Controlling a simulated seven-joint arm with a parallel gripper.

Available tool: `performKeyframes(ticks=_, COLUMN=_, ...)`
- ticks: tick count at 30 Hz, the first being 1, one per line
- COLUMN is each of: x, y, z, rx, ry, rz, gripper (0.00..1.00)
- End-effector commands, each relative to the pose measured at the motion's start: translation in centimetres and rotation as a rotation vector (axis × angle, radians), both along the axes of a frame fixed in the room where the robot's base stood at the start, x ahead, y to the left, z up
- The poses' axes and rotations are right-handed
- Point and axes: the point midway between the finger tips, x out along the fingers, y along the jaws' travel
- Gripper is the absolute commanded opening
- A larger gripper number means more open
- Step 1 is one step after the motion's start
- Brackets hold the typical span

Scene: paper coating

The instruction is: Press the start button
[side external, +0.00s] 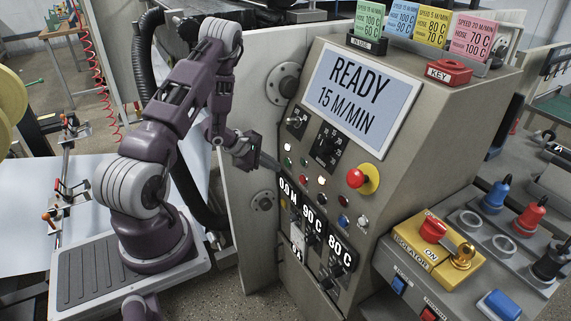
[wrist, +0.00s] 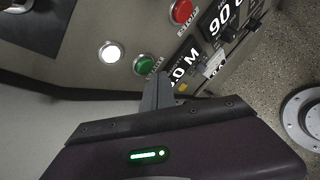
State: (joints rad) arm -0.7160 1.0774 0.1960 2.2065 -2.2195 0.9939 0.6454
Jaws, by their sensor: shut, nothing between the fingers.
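The green start button (wrist: 145,65) is on the grey control panel in the wrist view, beside a lit white lamp (wrist: 110,51) and a red button (wrist: 181,11). In the side external view the green button (side external: 288,161) is small, on the left of the panel. My gripper (wrist: 160,88) is shut and empty. Its fingertips are just below the green button and close to the 0.0 M display (wrist: 183,65). In the side external view my gripper (side external: 268,164) is at the panel's left edge. I cannot tell whether it touches the panel.
The screen (side external: 361,97) reads READY 15 M/MIN. A red mushroom button on a yellow base (side external: 362,180) and several knobs share the panel. A yellow isolator box (side external: 433,250) stands at right. Black hoses (side external: 150,60) run behind my arm.

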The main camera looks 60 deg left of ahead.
Motion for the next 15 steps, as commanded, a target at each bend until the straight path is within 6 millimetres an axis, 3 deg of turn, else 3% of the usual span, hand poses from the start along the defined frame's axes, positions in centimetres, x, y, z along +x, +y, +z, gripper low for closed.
performKeyframes(ticks=15, x=0.85, y=0.01, z=0.00, rx=-0.001, ry=0.000, rz=0.001, gripper=0.00)
